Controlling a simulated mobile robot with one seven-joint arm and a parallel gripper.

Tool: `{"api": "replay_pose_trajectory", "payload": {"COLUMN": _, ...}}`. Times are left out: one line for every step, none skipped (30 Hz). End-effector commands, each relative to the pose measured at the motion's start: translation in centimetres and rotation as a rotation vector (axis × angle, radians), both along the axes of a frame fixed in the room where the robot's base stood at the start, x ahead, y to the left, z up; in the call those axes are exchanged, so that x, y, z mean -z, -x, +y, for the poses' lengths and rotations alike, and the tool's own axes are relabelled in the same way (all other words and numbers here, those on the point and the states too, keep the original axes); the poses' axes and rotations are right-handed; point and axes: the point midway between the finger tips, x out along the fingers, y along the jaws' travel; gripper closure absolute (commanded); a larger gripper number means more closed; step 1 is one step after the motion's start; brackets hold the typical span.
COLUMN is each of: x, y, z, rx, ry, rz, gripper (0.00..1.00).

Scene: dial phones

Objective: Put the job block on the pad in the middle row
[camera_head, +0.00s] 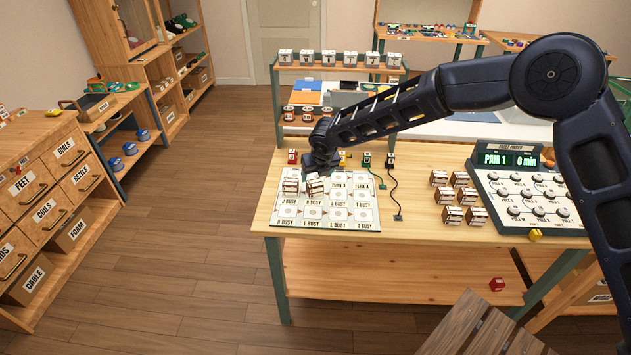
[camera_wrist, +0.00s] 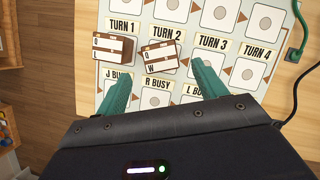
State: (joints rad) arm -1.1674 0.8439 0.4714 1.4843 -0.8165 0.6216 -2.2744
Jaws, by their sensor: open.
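The white board (camera_head: 375,218) lies on the left of the workbench, printed with rows of pads, "TURN" labels and "BUSY" labels. A brown block with white lettered plates (camera_wrist: 160,57) sits in the second column of the middle row, below "TURN 2", turned slightly. It also shows in the head view (camera_head: 315,188). A similar block (camera_wrist: 112,48) is just left, below "TURN 1". My gripper (camera_wrist: 161,68) is open, with one green finger on each side of the "TURN 2" block. I cannot read which block is the job block.
Several similar blocks (camera_head: 440,178) stand right of the board, beside the fault finder console (camera_head: 530,190). Small coloured plugs with cords (camera_head: 367,160) are behind the board. A rack (camera_head: 340,68) stands at the back. A red cube (camera_head: 497,284) is on the lower shelf.

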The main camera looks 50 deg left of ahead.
Motion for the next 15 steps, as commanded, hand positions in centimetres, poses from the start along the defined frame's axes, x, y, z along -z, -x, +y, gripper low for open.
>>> {"api": "replay_pose_trajectory", "payload": {"x": -1.0, "y": 0.0, "z": -0.4, "rx": 0.001, "ry": -0.002, "rz": -0.001, "gripper": 0.3}}
{"api": "replay_pose_trajectory", "payload": {"x": -1.5, "y": 0.1, "z": -0.6, "rx": 0.001, "ry": -0.001, "rz": -0.001, "gripper": 0.3}}
{"api": "replay_pose_trajectory", "payload": {"x": -2.0, "y": 0.2, "z": -0.8, "rx": 0.002, "ry": 0.001, "rz": -0.001, "gripper": 0.3}}
{"api": "replay_pose_trajectory", "payload": {"x": -2.4, "y": 0.3, "z": -1.0, "rx": 0.001, "ry": 0.0, "rz": 0.0, "gripper": 0.3}}
{"api": "replay_pose_trajectory", "payload": {"x": -2.8, "y": 0.4, "z": -1.1, "rx": 0.001, "ry": 0.0, "rz": 0.0, "gripper": 0.3}}
{"api": "replay_pose_trajectory", "payload": {"x": -3.2, "y": 0.4, "z": -1.2, "rx": 0.001, "ry": -0.001, "rz": 0.0, "gripper": 0.3}}
{"api": "replay_pose_trajectory", "payload": {"x": -3.5, "y": 0.5, "z": -1.3, "rx": 0.001, "ry": 0.0, "rz": 0.0, "gripper": 0.3}}
{"api": "replay_pose_trajectory", "payload": {"x": -3.7, "y": 0.5, "z": -1.4, "rx": 0.001, "ry": 0.0, "rz": 0.0, "gripper": 0.3}}
{"api": "replay_pose_trajectory", "payload": {"x": -4.0, "y": 0.6, "z": -1.6, "rx": 0.001, "ry": 0.001, "rz": 0.0, "gripper": 0.3}}
{"api": "replay_pose_trajectory", "payload": {"x": -4.1, "y": 0.6, "z": -1.7, "rx": 0.001, "ry": 0.001, "rz": 0.0, "gripper": 0.3}}
{"api": "replay_pose_trajectory", "payload": {"x": -4.3, "y": 0.6, "z": -1.7, "rx": 0.001, "ry": 0.001, "rz": 0.0, "gripper": 0.3}}
{"api": "replay_pose_trajectory", "payload": {"x": -4.4, "y": 0.6, "z": -1.8, "rx": 0.001, "ry": 0.001, "rz": 0.0, "gripper": 0.3}}
{"api": "replay_pose_trajectory", "payload": {"x": -4.5, "y": 0.7, "z": -1.8, "rx": 0.001, "ry": 0.001, "rz": 0.0, "gripper": 0.3}}
{"api": "replay_pose_trajectory", "payload": {"x": -4.5, "y": 0.7, "z": -1.8, "rx": 0.001, "ry": 0.001, "rz": 0.0, "gripper": 0.3}}
{"api": "replay_pose_trajectory", "payload": {"x": -4.6, "y": 0.7, "z": -1.8, "rx": 0.001, "ry": 0.001, "rz": 0.0, "gripper": 0.3}}
